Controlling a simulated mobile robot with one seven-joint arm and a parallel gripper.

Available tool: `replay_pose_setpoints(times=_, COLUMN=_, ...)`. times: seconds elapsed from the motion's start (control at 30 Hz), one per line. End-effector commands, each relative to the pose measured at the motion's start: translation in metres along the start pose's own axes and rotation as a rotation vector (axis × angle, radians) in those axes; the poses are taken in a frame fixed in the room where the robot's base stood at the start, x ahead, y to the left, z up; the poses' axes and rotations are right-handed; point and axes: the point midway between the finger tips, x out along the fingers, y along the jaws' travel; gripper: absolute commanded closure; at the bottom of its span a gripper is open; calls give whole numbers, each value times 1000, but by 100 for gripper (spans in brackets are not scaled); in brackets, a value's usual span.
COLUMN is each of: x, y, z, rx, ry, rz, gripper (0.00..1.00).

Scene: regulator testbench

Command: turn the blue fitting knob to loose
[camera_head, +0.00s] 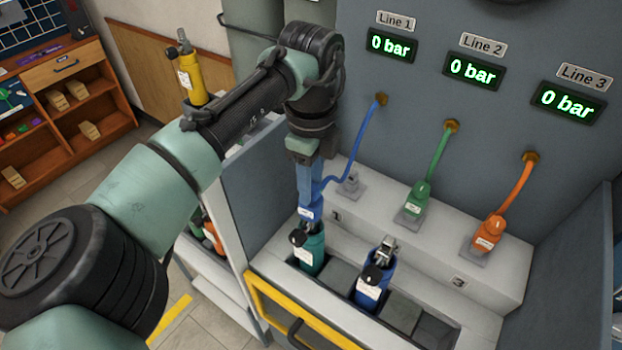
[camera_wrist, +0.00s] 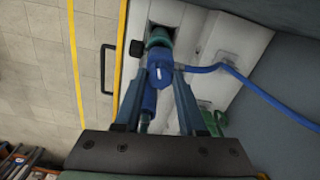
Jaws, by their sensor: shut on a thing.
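The blue fitting (camera_head: 306,214) sits on top of a teal cylinder (camera_head: 314,250) in the left slot of the bench. Its blue hose (camera_head: 352,165) runs up to the Line 1 outlet. My gripper (camera_head: 308,190) points down from above and is shut on the blue fitting. In the wrist view, the blue fitting (camera_wrist: 152,97) lies between the fingers of my gripper (camera_wrist: 160,78), and its round knob end (camera_wrist: 161,76) carries a white mark. The teal cylinder (camera_wrist: 158,38) shows just beyond it. The fingers partly hide the fitting in the head view.
A blue cylinder (camera_head: 373,290) with a black knob stands in a slot to the right. Green (camera_head: 416,200) and orange (camera_head: 488,234) fittings sit on the ledge. Displays for Lines 1, 2 and 3 read 0 bar. A yellow frame (camera_head: 292,318) edges the bench front.

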Motion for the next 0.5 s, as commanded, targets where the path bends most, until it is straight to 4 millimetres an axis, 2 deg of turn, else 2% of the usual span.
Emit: replay_pose_setpoints(times=0.5, x=-2, y=0, z=-1, rx=-69, ry=4, rz=1, gripper=100)
